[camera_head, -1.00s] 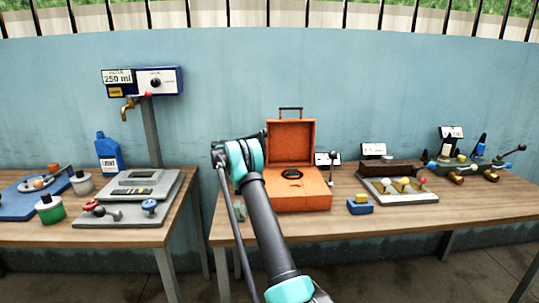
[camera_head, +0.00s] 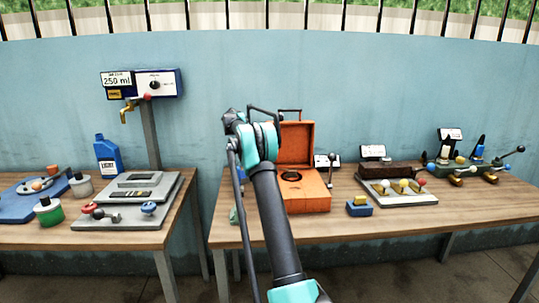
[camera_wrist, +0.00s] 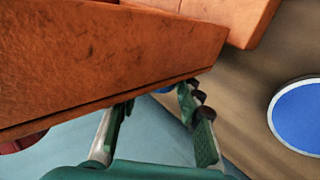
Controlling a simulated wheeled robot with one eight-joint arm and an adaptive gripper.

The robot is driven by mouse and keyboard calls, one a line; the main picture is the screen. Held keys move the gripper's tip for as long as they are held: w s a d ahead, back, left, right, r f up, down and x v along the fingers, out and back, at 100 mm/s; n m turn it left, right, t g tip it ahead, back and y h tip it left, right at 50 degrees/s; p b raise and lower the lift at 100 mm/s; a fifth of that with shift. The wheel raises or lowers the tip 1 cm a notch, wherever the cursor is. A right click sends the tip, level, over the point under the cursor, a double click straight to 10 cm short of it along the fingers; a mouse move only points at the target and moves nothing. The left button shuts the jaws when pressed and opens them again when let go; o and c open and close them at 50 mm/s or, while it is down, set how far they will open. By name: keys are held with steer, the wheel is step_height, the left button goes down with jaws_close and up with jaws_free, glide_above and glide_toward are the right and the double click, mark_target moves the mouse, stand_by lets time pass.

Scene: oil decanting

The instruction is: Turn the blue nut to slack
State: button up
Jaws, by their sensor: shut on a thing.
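In the wrist view, the green fingers of my gripper (camera_wrist: 155,125) reach up to the edge of a close orange body, which hides part of the fingertips. A small blue patch (camera_wrist: 165,90) shows between the fingers, where the gripper is shut; it fits the blue nut, but most of it is hidden. In the head view, my arm blocks the gripper, and the open orange case (camera_head: 308,195) stands just right of the arm. A blue knob (camera_head: 149,208) sits on a grey plate on the left table, apart from my arm.
A blue disc with a pale rim (camera_wrist: 300,115) lies at the right in the wrist view. The right table's front strip is clear.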

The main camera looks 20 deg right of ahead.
steer(key=shift+r+y, duration=0.1)
steer(key=shift+y, duration=0.4)
steer(key=o, duration=1.2)
steer(key=shift+c, duration=0.2)
steer(key=v, duration=1.2)
steer(key=shift+s, duration=0.1)
